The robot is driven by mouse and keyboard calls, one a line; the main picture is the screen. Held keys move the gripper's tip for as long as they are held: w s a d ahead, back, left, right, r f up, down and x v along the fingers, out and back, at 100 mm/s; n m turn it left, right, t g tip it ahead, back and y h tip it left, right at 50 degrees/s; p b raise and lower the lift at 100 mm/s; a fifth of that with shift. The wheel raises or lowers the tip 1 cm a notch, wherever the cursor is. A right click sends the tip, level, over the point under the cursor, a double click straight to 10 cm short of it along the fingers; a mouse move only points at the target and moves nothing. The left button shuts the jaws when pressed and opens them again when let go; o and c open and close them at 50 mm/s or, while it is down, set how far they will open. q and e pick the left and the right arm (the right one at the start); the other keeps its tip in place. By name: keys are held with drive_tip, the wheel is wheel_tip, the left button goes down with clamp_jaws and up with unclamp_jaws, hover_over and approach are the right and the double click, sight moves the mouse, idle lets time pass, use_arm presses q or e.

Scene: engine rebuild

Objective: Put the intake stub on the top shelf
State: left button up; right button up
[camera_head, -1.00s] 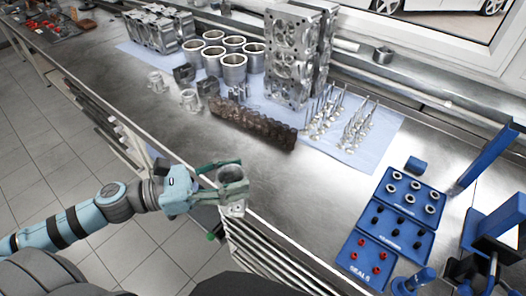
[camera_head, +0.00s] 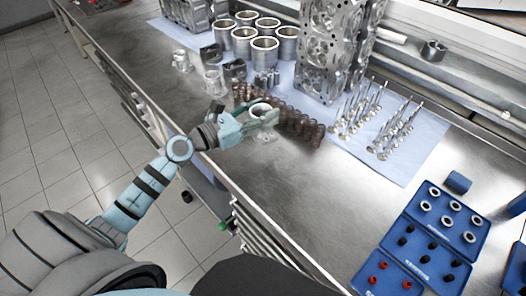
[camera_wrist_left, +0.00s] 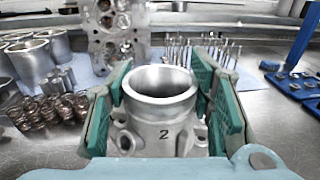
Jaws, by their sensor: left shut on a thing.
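My left gripper (camera_head: 262,116) is shut on a silver metal stub, the intake stub (camera_head: 261,108), over the workbench just in front of the row of brown springs. In the left wrist view the stub (camera_wrist_left: 163,115) stands upright between the green finger pads (camera_wrist_left: 163,100); it has a round open top, a flanged base with bolt holes and the number 2 on its side. Whether its base touches the bench is unclear. My right gripper is not in view. No top shelf can be made out.
Brown springs (camera_head: 305,127), cylinder liners (camera_head: 264,48) and a tall cylinder head (camera_head: 325,45) stand behind, with valves (camera_head: 395,125) on a blue cloth. Similar small metal parts (camera_head: 213,82) stand to the left. Blue trays (camera_head: 425,245) lie at the right. The bench's front middle is clear.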

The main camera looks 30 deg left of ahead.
use_arm(q)
drive_tip(key=f+b, duration=0.1)
drive_tip(key=f, duration=0.2)
drive_tip(key=f+b, duration=0.2)
drive_tip(key=f, duration=0.1)
drive_tip(key=s+f+b, duration=0.1)
drive_tip(key=f, duration=0.2)
drive_tip(key=shift+w+f, duration=0.1)
drive_tip(key=shift+f, duration=0.2)
drive_tip(key=shift+r, duration=0.1)
drive_tip(key=shift+a, duration=0.1)
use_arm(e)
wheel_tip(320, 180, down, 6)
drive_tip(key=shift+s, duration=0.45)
use_arm(q)
drive_tip(key=o, duration=1.4)
drive_tip(key=shift+o, duration=0.2)
